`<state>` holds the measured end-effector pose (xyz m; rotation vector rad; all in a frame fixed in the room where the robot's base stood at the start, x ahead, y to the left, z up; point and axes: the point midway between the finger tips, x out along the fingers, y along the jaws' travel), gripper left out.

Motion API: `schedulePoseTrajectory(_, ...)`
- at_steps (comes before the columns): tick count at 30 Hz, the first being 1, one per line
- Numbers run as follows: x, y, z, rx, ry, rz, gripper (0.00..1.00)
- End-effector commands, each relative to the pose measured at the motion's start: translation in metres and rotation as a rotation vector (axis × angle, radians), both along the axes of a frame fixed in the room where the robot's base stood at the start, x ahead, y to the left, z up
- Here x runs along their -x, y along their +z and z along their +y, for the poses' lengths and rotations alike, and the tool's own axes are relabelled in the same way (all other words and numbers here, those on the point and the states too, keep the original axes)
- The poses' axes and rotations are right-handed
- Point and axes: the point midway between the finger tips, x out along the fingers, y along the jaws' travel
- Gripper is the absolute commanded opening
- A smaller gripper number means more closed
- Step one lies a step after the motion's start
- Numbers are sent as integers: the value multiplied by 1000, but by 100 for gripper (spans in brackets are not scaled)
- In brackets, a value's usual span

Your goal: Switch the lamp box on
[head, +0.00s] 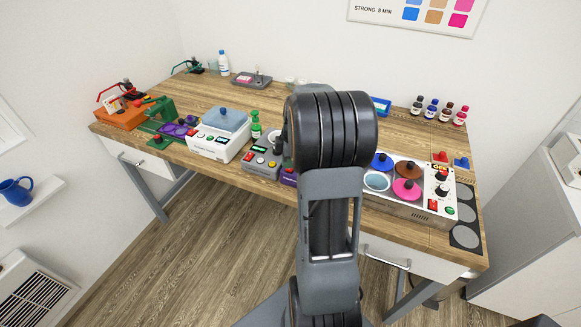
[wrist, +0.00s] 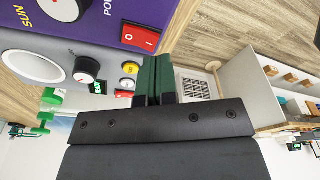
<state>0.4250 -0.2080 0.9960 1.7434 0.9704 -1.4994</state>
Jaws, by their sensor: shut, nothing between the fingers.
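The lamp box (wrist: 102,22) is purple and fills the top left of the wrist view. It bears the words "SUN" and "PO", the second cut off, and a white dial with a black knob (wrist: 66,6). A red rocker switch (wrist: 139,38) marked O and I sits at its corner; I cannot tell which side is pressed. My gripper (wrist: 156,66) is shut and empty, its dark green fingertips just below the switch in the picture, seemingly apart from it. In the head view only a purple sliver of the box (head: 289,178) shows; my arm hides the rest and my gripper.
A grey device (wrist: 110,70) with a knob and buttons stands close beside the lamp box. On the wooden table (head: 180,95), a white scale-like device (head: 213,146) stands left and a white panel with coloured dishes (head: 411,209) stands right. Small bottles (head: 431,107) line the back.

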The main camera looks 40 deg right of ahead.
Motion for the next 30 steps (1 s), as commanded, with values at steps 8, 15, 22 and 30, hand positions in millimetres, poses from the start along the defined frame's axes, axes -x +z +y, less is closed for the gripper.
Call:
schedulePoseTrajectory(8,0,-5,0,-1,0,1,0)
schedulePoseTrajectory(15,0,-9,0,-1,0,1,0)
schedulePoseTrajectory(22,0,-12,0,-1,0,1,0)
schedulePoseTrajectory(30,0,-16,0,-1,0,1,0)
